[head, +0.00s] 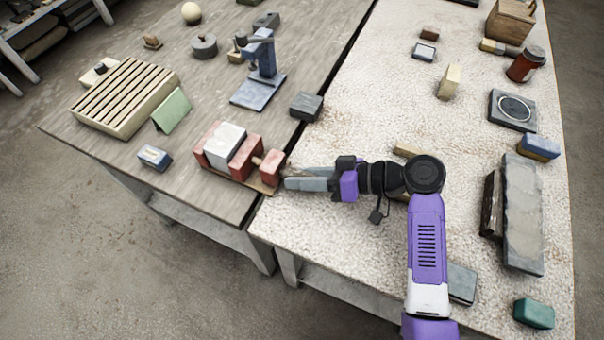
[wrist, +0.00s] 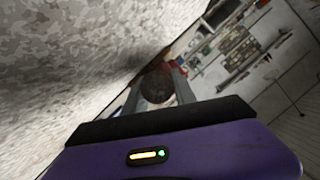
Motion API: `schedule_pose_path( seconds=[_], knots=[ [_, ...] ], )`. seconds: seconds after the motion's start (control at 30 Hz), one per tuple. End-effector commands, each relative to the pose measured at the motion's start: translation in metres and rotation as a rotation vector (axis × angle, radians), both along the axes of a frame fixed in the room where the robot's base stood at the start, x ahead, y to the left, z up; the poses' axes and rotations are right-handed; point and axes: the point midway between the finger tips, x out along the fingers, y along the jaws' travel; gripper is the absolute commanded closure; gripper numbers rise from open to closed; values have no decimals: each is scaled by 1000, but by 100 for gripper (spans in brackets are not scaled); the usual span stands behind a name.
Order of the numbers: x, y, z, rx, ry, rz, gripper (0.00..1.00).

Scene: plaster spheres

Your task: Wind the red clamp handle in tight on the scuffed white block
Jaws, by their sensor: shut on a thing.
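The red clamp (head: 246,158) stands near the front edge of the grey wooden table. The white block (head: 225,141) sits between its red jaws; I cannot tell whether both jaws touch it. The red clamp handle (head: 271,166) is at the clamp's right end. My gripper (head: 288,177) reaches in from the right and is shut on the handle. In the wrist view, a dark round end (wrist: 158,86) shows between my two fingers, with a little red behind it. The block is hidden in that view.
A blue-labelled box (head: 154,157) and a slatted wooden rack (head: 125,97) stand left of the clamp. A dark block (head: 306,106) and a blue stand (head: 262,75) lie behind it.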

Motion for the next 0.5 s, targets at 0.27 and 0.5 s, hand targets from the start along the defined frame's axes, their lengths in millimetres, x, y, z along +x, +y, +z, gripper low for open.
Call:
schedule_pose_path(
  seconds=[0.27, 0.5],
  knots=[
    [0, 0, -1, 74, 205, 0, 100],
    [0, 0, -1, 114, 318, 1, 100]
  ],
)
